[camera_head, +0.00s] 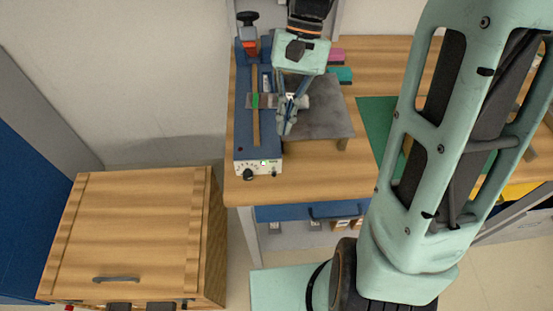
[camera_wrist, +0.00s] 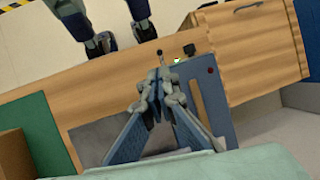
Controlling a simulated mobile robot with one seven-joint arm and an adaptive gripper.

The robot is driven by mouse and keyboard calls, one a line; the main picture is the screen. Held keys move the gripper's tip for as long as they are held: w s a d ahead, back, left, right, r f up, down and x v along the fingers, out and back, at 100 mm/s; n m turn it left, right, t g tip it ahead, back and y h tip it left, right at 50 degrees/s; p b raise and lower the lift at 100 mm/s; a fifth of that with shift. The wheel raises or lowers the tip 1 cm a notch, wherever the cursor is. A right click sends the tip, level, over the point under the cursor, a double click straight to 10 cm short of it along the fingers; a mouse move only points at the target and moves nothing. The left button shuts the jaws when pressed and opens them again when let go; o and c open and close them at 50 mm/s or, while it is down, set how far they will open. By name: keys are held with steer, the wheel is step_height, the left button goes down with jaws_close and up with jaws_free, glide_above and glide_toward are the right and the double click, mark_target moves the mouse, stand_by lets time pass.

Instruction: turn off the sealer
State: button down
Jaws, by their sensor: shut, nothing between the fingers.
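The sealer (camera_head: 243,110) is a long blue machine along the left edge of the wooden table. Its pale front panel (camera_head: 257,169) carries a black dial, a small lit green light and small controls. In the wrist view the sealer's blue body (camera_wrist: 215,88) shows with a red dot, and the green light (camera_wrist: 177,60) shows past my fingertips. My gripper (camera_head: 286,127) is shut and empty, pointing down above the right side of the sealer, behind the panel. In the wrist view my fingertips (camera_wrist: 156,80) meet, partly hiding the panel. Contact with the sealer is not visible.
A grey plate (camera_head: 322,115) lies right of the sealer, with a green mat (camera_head: 374,115) beyond. Pink (camera_head: 337,55) and teal (camera_head: 341,75) blocks lie behind. A wooden covered cart (camera_head: 135,230) stands at lower left. Open floor lies before the panel.

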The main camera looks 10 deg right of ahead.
mark_target(274, 173)
steer(key=x, duration=1)
